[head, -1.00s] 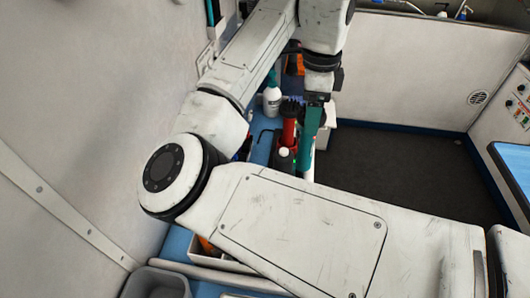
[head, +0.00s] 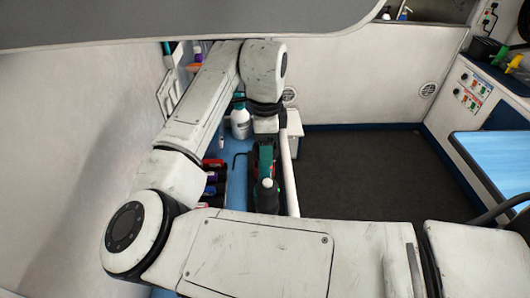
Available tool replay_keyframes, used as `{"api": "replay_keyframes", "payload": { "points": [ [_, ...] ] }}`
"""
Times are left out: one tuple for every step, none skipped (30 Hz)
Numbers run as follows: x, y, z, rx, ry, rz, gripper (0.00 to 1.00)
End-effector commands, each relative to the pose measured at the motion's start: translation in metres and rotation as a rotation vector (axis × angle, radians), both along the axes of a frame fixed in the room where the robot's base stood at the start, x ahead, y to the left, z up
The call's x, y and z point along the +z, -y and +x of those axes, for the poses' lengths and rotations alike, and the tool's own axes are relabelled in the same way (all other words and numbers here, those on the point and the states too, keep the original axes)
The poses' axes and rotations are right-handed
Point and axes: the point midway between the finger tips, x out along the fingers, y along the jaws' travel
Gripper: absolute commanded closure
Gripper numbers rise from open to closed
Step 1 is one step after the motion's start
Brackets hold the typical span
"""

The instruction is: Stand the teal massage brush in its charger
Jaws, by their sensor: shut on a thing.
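My gripper (head: 266,140) hangs below my wrist over the blue shelf and is mostly hidden by the wrist. It is shut on the teal massage brush (head: 265,157), which points downward. The lower part of the brush is hidden behind a dark bottle with a grey cap (head: 267,190). A red thing (head: 252,167) shows close beside the brush, on its left. I cannot make out the charger, nor whether the brush touches anything below.
A white bottle (head: 240,122) stands on the blue shelf (head: 237,190), left of my wrist. Several dark, red and purple items (head: 212,185) line the wall side. A pale rail (head: 289,175) edges the shelf on the right. Dark floor (head: 355,170) beyond is clear.

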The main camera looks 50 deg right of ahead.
Motion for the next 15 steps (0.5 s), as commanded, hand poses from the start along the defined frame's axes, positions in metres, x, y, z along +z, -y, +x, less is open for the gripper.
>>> {"api": "replay_keyframes", "payload": {
  "points": [
    [-0.006, -0.001, 0.0, 0.001, -0.003, 0.002, 0.98],
    [-0.011, 0.0, 0.0, 0.001, -0.002, 0.001, 0.98],
    [-0.016, 0.0, 0.0, 0.001, -0.002, 0.001, 0.98],
    [-0.02, -0.001, -0.001, 0.001, -0.003, 0.002, 0.98],
    [-0.023, 0.0, 0.0, 0.001, -0.003, 0.0, 0.98],
    [-0.026, 0.0, 0.0, 0.001, -0.001, -0.001, 0.98],
    [-0.027, 0.0, 0.0, 0.001, -0.001, -0.001, 0.98],
    [-0.028, 0.0, 0.0, 0.001, 0.0, 0.0, 0.98],
    [-0.028, 0.0, 0.0, 0.0, 0.0, 0.0, 0.98],
    [-0.028, 0.0, 0.0, 0.0, 0.0, 0.0, 0.98],
    [-0.028, 0.0, 0.0, 0.0, 0.0, 0.0, 0.98],
    [-0.027, 0.0, 0.0, 0.0, 0.0, 0.0, 0.98],
    [-0.028, 0.0, 0.0, 0.0, 0.0, 0.0, 0.98],
    [-0.028, 0.0, 0.0, 0.0, 0.0, 0.0, 0.98],
    [-0.029, 0.0, 0.0, 0.0, 0.0, 0.0, 0.98]
  ]
}}
